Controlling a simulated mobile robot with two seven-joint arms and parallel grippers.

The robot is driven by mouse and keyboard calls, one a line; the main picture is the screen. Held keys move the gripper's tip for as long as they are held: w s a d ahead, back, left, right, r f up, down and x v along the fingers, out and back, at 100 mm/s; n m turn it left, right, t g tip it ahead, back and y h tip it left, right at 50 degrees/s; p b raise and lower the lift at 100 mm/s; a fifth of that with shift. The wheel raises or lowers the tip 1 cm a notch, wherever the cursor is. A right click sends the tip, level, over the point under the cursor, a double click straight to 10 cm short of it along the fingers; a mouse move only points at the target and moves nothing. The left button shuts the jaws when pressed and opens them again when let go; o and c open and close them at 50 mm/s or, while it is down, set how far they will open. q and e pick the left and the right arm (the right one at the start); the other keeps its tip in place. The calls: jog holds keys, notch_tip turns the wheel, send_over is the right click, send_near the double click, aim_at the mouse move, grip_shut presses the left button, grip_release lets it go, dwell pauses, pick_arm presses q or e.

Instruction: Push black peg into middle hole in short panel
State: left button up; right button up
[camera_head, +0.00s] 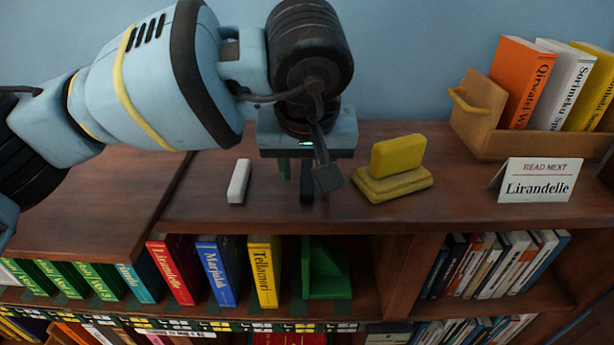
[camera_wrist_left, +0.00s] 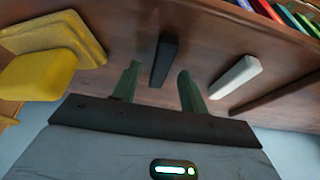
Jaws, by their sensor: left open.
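A black peg (camera_head: 306,186) lies on the wooden bookcase top (camera_head: 450,190), partly hidden under my left gripper (camera_head: 304,172). In the left wrist view the peg (camera_wrist_left: 163,59) appears between the two green fingers of my left gripper (camera_wrist_left: 158,88). The fingers are apart, with a gap on each side of the peg, and are not closed on it. I cannot make out a short panel or its holes in either view. My right gripper is in neither view.
A white block (camera_head: 239,181) lies left of the peg; a yellow block on a base (camera_head: 394,180) stands to its right. A wooden book holder (camera_head: 490,143) and a "READ NEXT" card (camera_head: 538,181) are farther right. Books fill shelves below, beside a green bookend (camera_head: 328,285).

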pick_arm(q)
jog(key=shift+w+f, duration=0.1)
jog(key=shift+f, duration=0.25)
jog(key=shift+c, duration=0.2)
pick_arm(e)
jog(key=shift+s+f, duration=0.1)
pick_arm(q)
grip_shut()
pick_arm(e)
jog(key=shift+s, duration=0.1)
pick_arm(q)
jog(key=shift+r, duration=0.15)
